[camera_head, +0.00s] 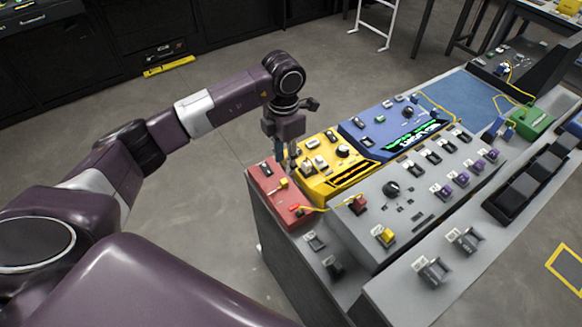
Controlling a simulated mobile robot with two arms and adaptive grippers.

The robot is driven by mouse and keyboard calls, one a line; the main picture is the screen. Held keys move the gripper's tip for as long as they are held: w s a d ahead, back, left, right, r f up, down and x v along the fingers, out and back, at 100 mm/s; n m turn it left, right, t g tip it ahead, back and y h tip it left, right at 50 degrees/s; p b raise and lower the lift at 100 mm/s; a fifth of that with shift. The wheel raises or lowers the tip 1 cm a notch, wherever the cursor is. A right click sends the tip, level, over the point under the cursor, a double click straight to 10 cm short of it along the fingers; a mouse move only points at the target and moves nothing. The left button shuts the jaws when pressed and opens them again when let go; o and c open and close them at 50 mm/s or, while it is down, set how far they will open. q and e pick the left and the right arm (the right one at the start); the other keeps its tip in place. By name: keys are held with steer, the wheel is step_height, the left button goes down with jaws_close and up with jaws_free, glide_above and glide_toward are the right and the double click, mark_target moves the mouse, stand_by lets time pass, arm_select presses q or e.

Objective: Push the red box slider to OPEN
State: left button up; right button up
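The red box (266,199) sits at the near left corner of the grey console. A small yellow piece (284,184), which looks like its slider knob, stands on its top near the right edge. A label plate lies on the far part of the box, too small to read. My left gripper (287,165) points down over the far right edge of the red box, close to the yellow piece. I cannot tell whether it touches anything. Its fingertips are small and dark, and their gap is unclear. My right gripper is not in view.
A yellow box (326,178) with switches and a knob adjoins the red box on the right. A blue box (372,140) with a lit display lies beyond. A yellow cable (325,209) runs from the red box to a red connector (357,204). Open floor lies left.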

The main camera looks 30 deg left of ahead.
mark_target(284, 181)
arm_select(q)
steer(key=shift+s+f+p, duration=0.4)
steer(key=shift+s+f, duration=0.4)
step_height(284, 181, down, 3)
steer(key=shift+r+p, duration=0.1)
steer(key=shift+p, duration=0.3)
steer(key=shift+w+f, duration=0.15)
steer(key=shift+f, duration=0.4)
steer(key=shift+w+f, duration=0.15)
steer(key=shift+f, duration=0.65)
jaws_close()
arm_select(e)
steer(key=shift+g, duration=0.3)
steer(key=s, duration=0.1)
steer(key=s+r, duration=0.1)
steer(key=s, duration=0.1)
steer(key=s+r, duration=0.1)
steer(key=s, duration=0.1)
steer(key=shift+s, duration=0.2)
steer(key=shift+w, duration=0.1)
